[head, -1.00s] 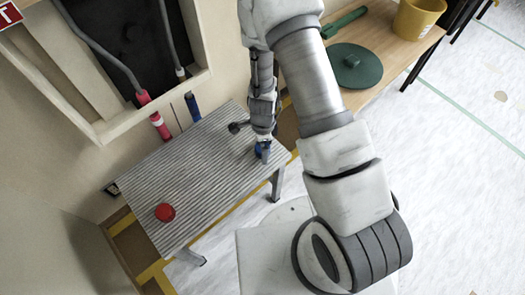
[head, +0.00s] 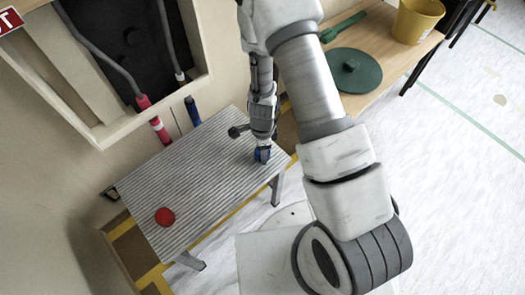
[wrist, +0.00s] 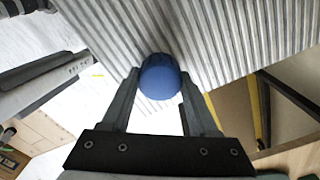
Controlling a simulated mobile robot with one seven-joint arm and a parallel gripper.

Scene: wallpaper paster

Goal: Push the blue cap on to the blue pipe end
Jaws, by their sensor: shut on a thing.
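The blue cap (wrist: 160,77) is between the two fingers of my gripper (wrist: 157,98) in the wrist view, and the fingers are shut on it. In the head view the blue cap (head: 262,154) shows at the tip of my gripper (head: 263,146), over the right end of the ridged grey platform. I cannot tell whether the cap touches the platform. The blue pipe end (head: 192,110) sticks out by the wall behind the platform's far edge, left of my gripper and apart from it.
A red cap (head: 165,217) lies on the platform (head: 200,185) at its left end. A red pipe end (head: 160,130) stands left of the blue one, below the wall opening's frame (head: 150,108). A wooden table (head: 390,60) with a green lid (head: 353,72) and yellow bucket (head: 419,20) is behind right.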

